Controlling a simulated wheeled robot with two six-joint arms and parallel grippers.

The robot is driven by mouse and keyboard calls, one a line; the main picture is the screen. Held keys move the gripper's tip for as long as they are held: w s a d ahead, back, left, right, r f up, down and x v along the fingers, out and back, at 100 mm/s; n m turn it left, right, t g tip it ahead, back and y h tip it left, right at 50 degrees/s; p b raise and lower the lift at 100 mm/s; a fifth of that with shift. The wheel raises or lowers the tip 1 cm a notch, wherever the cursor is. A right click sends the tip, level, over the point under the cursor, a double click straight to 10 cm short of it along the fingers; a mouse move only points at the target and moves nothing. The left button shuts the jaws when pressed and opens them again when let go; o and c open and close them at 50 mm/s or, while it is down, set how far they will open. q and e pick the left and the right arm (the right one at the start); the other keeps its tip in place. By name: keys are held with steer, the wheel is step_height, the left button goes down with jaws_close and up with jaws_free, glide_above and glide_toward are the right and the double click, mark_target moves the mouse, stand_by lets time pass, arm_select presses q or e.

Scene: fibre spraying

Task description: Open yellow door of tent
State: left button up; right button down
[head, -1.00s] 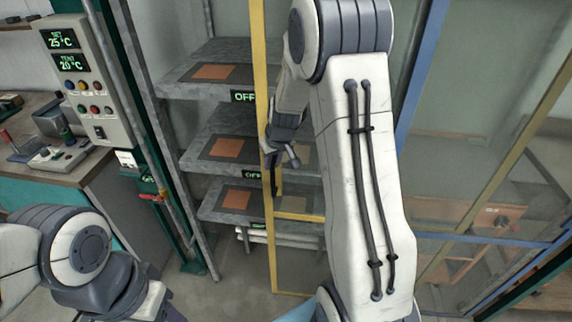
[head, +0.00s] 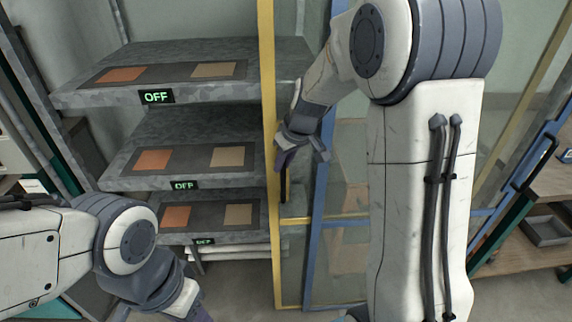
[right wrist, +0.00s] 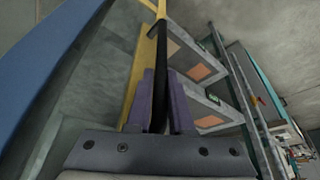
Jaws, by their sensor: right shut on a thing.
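The yellow door (head: 267,120) of the tent is a thin yellow frame with a clear pane, standing in front of the right end of the shelves. Its black upright handle (head: 284,186) is on the yellow post. My right gripper (head: 284,158) is shut on the handle; in the right wrist view the black handle (right wrist: 160,75) runs between its purple fingers (right wrist: 162,105). My left gripper (head: 197,310) is at the bottom edge of the head view, mostly cut off, away from the door, and its jaws cannot be made out.
Grey shelves (head: 75,92) with orange and tan panels and green OFF signs stand exposed left of the door. A blue frame (head: 316,225) stands just right of the yellow post. At the far right is a wooden bench (head: 515,262) with a grey tray (head: 546,231).

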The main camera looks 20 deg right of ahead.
steer(key=shift+w+d+r, duration=0.1)
steer(key=c, duration=0.8)
jaws_free()
steer(key=v, duration=1)
steer(key=shift+r+b, duration=0.15)
steer(key=shift+b, duration=0.15)
